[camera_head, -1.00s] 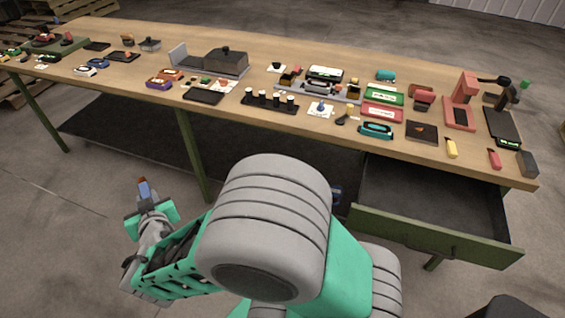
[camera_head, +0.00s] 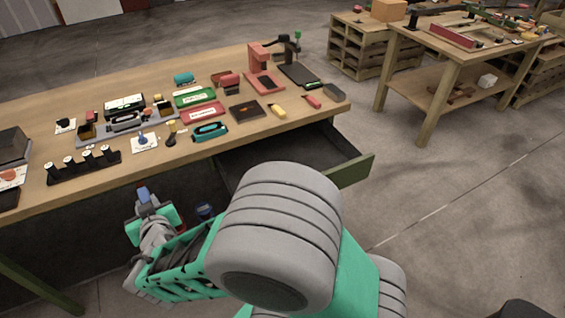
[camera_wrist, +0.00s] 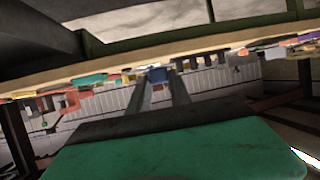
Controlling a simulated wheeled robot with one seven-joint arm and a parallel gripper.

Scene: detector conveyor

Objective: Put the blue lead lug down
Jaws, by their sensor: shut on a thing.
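My gripper (camera_head: 147,201) is low at the left of my arm in the head view, in front of the table's near edge. It is shut on the blue lead lug (camera_head: 142,192), which stands up from the fingertips. In the wrist view the lug (camera_wrist: 157,74) shows as a small blue block between the two finger ends (camera_wrist: 165,88). The lug is clear of the tabletop. Its lower part is hidden by the fingers.
The wooden table (camera_head: 90,95) carries a black rack (camera_head: 85,166), a white card with a blue piece (camera_head: 144,141), red and green trays (camera_head: 203,113) and a red stand (camera_head: 263,72). An open drawer (camera_head: 345,175) juts out at the right. A second table (camera_head: 455,62) stands far right.

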